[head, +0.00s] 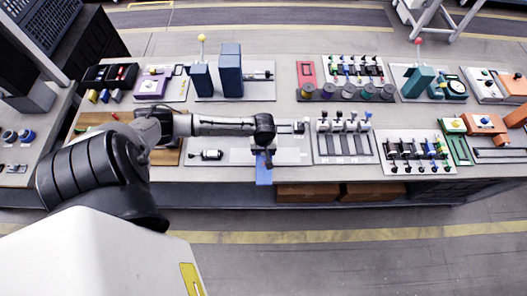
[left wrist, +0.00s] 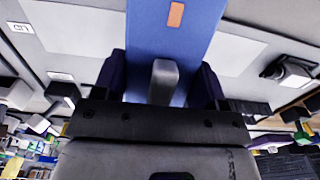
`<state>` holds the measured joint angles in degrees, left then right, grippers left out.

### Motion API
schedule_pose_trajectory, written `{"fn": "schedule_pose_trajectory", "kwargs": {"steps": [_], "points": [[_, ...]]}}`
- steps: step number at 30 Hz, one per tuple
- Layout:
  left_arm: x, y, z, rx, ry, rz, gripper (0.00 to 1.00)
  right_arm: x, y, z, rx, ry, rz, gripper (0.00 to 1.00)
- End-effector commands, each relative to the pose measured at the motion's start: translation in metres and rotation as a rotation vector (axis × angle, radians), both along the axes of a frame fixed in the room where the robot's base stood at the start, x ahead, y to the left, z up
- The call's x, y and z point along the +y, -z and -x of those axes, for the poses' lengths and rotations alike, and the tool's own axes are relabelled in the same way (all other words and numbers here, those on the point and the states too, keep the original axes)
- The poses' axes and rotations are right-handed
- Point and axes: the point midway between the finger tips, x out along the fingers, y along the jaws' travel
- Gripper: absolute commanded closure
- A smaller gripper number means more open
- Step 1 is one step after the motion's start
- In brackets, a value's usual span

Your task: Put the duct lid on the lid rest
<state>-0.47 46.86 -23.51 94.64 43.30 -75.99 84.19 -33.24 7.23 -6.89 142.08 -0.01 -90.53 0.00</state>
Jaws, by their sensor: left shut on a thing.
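The duct lid is a blue flat plate (head: 263,170) with a grey block-like handle (left wrist: 163,82) and an orange mark (left wrist: 175,14). My left gripper (head: 264,150) points down over the front of the bench and is shut on that handle, with a dark finger on each side in the left wrist view. The lid's near end reaches over the bench's front edge. Pale flat panels (head: 241,156) lie on the grey board to either side of the lid. A label reading LID (left wrist: 19,28) shows in the left wrist view. I cannot tell whether the lid touches the board.
A small black device (head: 207,155) lies left of the lid. A rack of several pale-topped levers (head: 345,128) stands to the right. Tall blue blocks (head: 230,70) stand behind my left arm. Cardboard boxes (head: 308,192) sit under the bench.

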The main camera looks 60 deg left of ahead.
Motion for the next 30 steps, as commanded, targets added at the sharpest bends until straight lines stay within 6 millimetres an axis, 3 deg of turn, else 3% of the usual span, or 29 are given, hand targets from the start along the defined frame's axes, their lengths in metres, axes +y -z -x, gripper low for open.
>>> {"fn": "schedule_pose_trajectory", "kwargs": {"steps": [6,12,26,27,30], "points": [[0.000,0.024,0.000,0.002,-0.002,0.001,0.64,0.001,0.005,0.000,-0.001,0.002,-0.003,0.57],[0.000,0.033,0.000,0.000,-0.002,0.000,0.64,0.002,-0.009,0.000,-0.002,0.006,-0.009,0.57],[0.000,0.039,0.000,0.000,0.000,0.000,0.64,0.003,-0.009,0.000,-0.002,0.006,-0.010,0.57],[0.000,0.040,0.000,0.000,0.000,0.000,0.34,0.003,-0.009,0.000,-0.002,0.007,-0.009,0.57],[0.000,0.040,0.000,0.000,0.000,0.000,0.24,0.002,-0.008,0.000,-0.001,0.005,-0.007,0.57]]}}
